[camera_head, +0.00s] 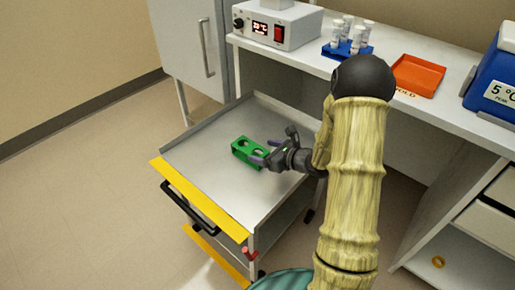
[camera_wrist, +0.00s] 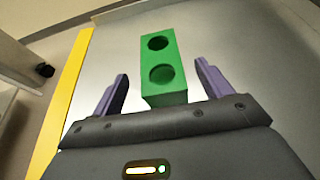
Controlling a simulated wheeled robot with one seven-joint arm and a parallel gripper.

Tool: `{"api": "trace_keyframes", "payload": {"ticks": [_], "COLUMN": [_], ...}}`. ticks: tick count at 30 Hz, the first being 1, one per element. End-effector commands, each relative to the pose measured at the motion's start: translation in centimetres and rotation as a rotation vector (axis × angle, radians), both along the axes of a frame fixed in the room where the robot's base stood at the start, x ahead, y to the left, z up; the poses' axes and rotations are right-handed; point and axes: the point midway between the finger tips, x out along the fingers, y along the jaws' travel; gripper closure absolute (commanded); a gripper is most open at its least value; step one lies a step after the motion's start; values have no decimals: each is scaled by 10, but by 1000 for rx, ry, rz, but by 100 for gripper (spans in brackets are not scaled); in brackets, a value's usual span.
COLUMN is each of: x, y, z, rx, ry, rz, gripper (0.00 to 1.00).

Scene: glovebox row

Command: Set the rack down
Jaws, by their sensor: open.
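A green rack (camera_head: 249,152) with round holes in its top rests on the metal top of a cart (camera_head: 215,180). In the wrist view the rack (camera_wrist: 161,68) stands upright, and two empty holes show. My gripper (camera_head: 266,152) is at the right side of the rack in the head view. In the wrist view its purple fingers (camera_wrist: 160,88) are spread apart, with the near end of the rack between them and a gap on each side. The gripper holds nothing.
The cart has a raised grey rim and a yellow front edge (camera_head: 200,200). Its top is clear around the rack. On the bench behind are a blue rack with several tubes (camera_head: 347,46), an orange tray (camera_head: 418,75), a heater box (camera_head: 277,28) and a blue cooler (camera_head: 492,85).

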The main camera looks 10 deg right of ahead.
Motion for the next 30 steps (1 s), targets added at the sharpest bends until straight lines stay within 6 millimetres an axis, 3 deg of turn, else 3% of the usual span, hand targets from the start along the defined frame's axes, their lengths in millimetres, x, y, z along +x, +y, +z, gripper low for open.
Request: {"api": "trace_keyframes", "payload": {"ticks": [6, 12, 30], "x": [-33, -53, -57], "y": [-25, -39, -40], "z": [19, 28, 29], "rx": [0, 1, 0], "ry": [0, 0, 0], "rz": [-4, -1, 1], "gripper": [22, 22, 22]}}
